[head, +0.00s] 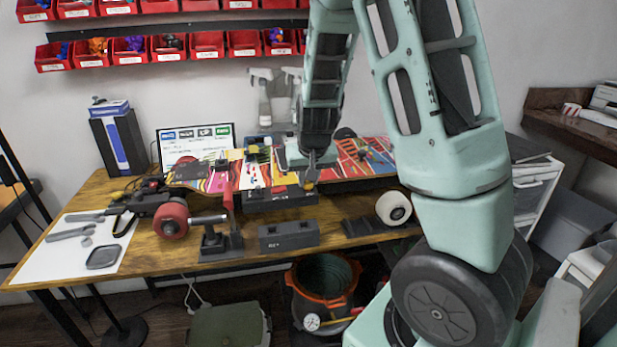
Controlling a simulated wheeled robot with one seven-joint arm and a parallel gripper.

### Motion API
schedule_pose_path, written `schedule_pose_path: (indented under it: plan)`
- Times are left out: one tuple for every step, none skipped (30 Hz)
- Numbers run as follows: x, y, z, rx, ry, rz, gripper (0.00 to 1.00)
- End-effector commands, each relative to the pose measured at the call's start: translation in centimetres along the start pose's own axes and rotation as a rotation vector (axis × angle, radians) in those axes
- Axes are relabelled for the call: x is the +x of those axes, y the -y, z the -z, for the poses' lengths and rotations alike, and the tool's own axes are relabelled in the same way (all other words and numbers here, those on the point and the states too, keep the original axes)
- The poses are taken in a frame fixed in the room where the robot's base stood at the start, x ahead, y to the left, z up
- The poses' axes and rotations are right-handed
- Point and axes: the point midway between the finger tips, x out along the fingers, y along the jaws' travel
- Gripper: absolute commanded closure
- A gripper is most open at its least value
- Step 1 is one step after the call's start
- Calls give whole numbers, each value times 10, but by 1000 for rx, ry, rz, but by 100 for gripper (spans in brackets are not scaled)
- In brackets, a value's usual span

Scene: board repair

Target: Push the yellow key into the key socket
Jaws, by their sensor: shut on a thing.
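My gripper (309,178) points down at the middle of the table, in front of the patterned board. It is shut on a small yellow piece, the yellow key (309,187), of which only a little shows at the fingertips. Just below and to the left is a dark block with a red part (280,194). Whether the key touches this block cannot be told. A dark grey block (289,236) with a small, barely legible label stands at the table's front edge, nearer than the gripper. Which block holds the key socket is not clear.
The patterned board (350,155) lies behind. A red wheel (170,220) on a truck and a dark stand with a red handle (221,240) are at left. A white wheel (393,208) is at right. A white mat (50,258) holds tools. Red bins (207,45) hang above.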

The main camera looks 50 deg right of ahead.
Motion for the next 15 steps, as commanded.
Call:
schedule_pose_path:
  plan:
    - [1, 0, -1, 0, 1, 0, 100]
    - [2, 0, -1, 0, 1, 0, 100]
    - [2, 0, -1, 0, 1, 0, 100]
    - [2, 0, -1, 0, 1, 0, 100]
    - [3, 0, -1, 0, 1, 0, 100]
    - [2, 0, -1, 0, 1, 0, 100]
    - [2, 0, -1, 0, 1, 0, 100]
    - [2, 0, -1, 0, 1, 0, 100]
    - [2, 0, -1, 0, 1, 0, 100]
    - [2, 0, -1, 0, 1, 0, 100]
    - [2, 0, -1, 0, 1, 0, 100]
    - [2, 0, -1, 0, 1, 0, 68]
    - [2, 0, -1, 0, 1, 0, 59]
    - [2, 0, -1, 0, 1, 0, 53]
    - [2, 0, -1, 0, 1, 0, 53]
